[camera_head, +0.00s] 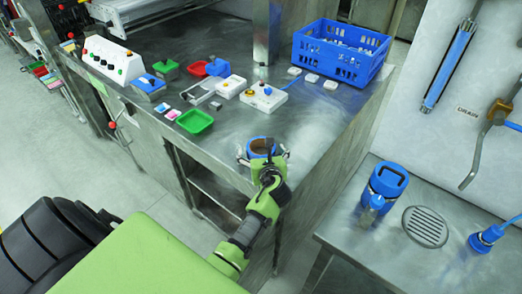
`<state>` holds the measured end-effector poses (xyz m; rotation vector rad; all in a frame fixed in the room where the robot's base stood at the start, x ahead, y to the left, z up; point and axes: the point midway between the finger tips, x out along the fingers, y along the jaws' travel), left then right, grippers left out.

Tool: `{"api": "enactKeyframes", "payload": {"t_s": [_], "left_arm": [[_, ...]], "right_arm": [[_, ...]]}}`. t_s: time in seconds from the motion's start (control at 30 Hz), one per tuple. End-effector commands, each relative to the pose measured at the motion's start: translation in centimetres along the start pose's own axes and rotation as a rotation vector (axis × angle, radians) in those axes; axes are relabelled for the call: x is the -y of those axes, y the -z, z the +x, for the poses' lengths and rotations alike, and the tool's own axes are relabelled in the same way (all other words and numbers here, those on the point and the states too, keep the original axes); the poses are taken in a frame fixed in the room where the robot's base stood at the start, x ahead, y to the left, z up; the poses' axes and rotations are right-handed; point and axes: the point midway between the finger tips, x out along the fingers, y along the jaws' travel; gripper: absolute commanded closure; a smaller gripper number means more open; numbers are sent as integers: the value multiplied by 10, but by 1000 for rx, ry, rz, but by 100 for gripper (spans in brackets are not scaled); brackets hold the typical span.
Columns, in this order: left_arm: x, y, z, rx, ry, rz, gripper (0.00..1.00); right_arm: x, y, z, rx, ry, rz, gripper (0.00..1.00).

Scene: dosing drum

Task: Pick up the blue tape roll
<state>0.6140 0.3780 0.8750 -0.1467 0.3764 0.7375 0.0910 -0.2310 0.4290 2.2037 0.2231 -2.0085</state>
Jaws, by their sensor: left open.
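The blue tape roll (255,143), with a brown inner side, sits at the front edge of the steel table. My left gripper (263,157) is open at the roll, with a finger on each side of it. The gripper and its wrist hide the roll's near lower part. I cannot tell whether the fingers touch it. My right gripper is not in view.
A blue crate (304,50) stands at the table's back right. A green tray (194,121), a white button box (264,97) and a white control panel (112,60) lie further left. A lower steel counter at right holds a blue-topped device (386,182) and a round drain grate (425,226).

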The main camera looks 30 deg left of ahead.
Motion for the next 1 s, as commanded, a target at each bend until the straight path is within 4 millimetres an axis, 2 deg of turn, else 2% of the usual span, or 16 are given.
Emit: {"api": "enactKeyframes", "payload": {"t_s": [0.27,0.3,0.4,0.47,0.8,1.0], "left_arm": [[0,0,4,0,0,0,12],[0,0,4,0,0,0,17],[0,0,4,0,0,0,43],[0,0,4,0,0,0,56],[0,-2,3,1,0,-1,56],[0,-16,-2,4,0,-2,56]], "right_arm": [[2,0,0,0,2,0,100],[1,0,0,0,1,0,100],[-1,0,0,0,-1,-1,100],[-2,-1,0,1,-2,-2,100],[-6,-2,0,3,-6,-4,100],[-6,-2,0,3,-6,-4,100]]}}
